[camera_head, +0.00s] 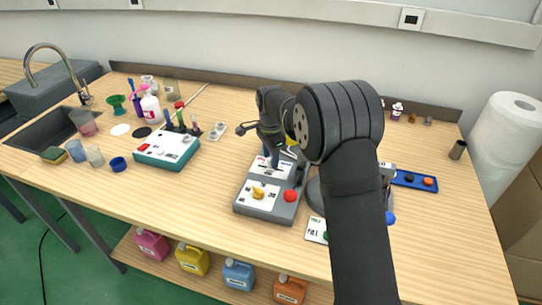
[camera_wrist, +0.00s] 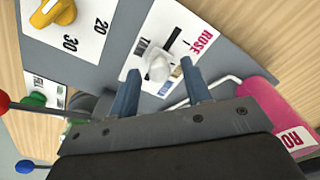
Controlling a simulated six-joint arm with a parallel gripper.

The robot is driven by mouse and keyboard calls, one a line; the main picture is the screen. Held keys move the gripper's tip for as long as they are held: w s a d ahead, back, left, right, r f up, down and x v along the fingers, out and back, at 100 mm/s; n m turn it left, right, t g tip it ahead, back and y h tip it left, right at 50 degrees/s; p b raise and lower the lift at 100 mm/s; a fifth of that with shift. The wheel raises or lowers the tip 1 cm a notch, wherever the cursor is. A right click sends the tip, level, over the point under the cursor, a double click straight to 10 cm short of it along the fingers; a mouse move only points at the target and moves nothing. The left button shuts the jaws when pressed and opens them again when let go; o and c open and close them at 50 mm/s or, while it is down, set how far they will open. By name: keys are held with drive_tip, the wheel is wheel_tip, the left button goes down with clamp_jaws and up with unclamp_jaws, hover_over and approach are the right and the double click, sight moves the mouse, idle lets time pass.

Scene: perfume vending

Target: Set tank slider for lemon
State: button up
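The dispenser (camera_head: 254,213) is a grey machine on the table, seen in the middle of the head view. Its tank panel (camera_wrist: 183,20) shows in the wrist view with a black slot, the word ROSE at one end and a partly hidden blue label at the other. The white tank slider knob (camera_wrist: 158,68) sits near the blue label's end. My gripper (camera_wrist: 160,70) is open, with one blue-grey finger on each side of the knob and a visible gap to it. In the head view my gripper (camera_head: 275,157) is over the panel, which my arm partly hides.
A pink ROSE tank (camera_wrist: 275,110) is close beside my gripper. A green-and-white device (camera_head: 167,150) stands to the left. Bare table lies between them.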

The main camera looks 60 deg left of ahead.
wheel_tip(320, 180, up, 17)
drive_tip(key=shift+r, duration=0.2)
idle(0.4)
drive_tip(key=shift+f, duration=0.1)
idle(0.4)
wheel_tip(320, 180, down, 18)
drive_tip(key=shift+r, duration=0.25)
drive_tip(key=shift+w+d+r, duration=0.1)
drive_tip(key=shift+w+d, duration=0.25)
